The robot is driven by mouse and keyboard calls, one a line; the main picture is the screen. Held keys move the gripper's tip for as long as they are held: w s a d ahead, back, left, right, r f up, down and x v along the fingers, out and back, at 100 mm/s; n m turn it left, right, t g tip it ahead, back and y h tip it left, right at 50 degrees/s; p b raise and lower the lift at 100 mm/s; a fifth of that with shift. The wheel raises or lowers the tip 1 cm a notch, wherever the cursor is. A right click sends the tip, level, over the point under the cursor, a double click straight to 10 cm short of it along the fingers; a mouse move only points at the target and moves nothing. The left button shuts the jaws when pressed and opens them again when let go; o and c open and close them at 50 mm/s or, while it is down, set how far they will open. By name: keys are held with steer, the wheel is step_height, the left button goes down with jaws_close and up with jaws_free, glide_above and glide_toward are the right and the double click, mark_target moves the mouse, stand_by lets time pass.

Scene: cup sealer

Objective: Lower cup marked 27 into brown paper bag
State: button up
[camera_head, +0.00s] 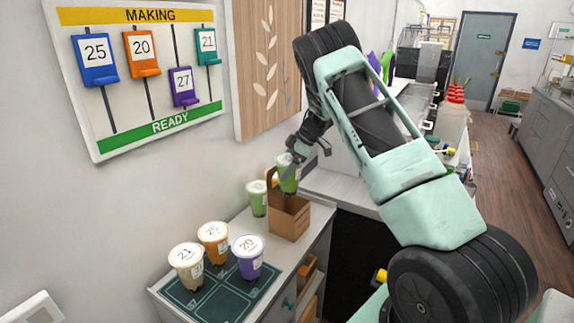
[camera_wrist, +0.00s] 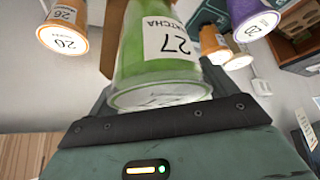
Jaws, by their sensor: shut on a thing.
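My gripper (camera_head: 291,163) is shut on a green cup (camera_head: 289,180). In the wrist view this cup (camera_wrist: 160,70) carries a white label reading 27 and MATCHA, and a pale lid faces the gripper. The brown paper bag (camera_head: 290,221) stands on the counter directly below the cup, its handle rising at the left. The cup's lower end is at the bag's opening; how far inside it is I cannot tell.
Another green cup (camera_head: 257,200) stands left of the bag. The wall lies close on the left.

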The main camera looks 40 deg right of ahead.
mark_target(288, 190)
steer(key=f, duration=0.1)
steer(key=s+f, duration=0.1)
steer(key=f, duration=0.1)
steer(key=shift+f, duration=0.2)
steer(key=shift+w+d+f+g, duration=0.1)
steer(key=shift+w+f+g, duration=0.2)
steer(key=shift+w+f, duration=0.1)
steer(key=shift+s+b, duration=0.15)
steer(key=shift+b, duration=0.15)
steer(key=shift+f, duration=0.2)
steer(key=shift+f+b, duration=0.5)
steer(key=shift+f, duration=1.05)
steer(key=shift+s+f+b, duration=0.1)
steer(key=shift+f+b, duration=0.2)
steer(key=shift+f, duration=1.25)
steer(key=shift+w+f, duration=0.1)
steer(key=shift+w, duration=0.1)
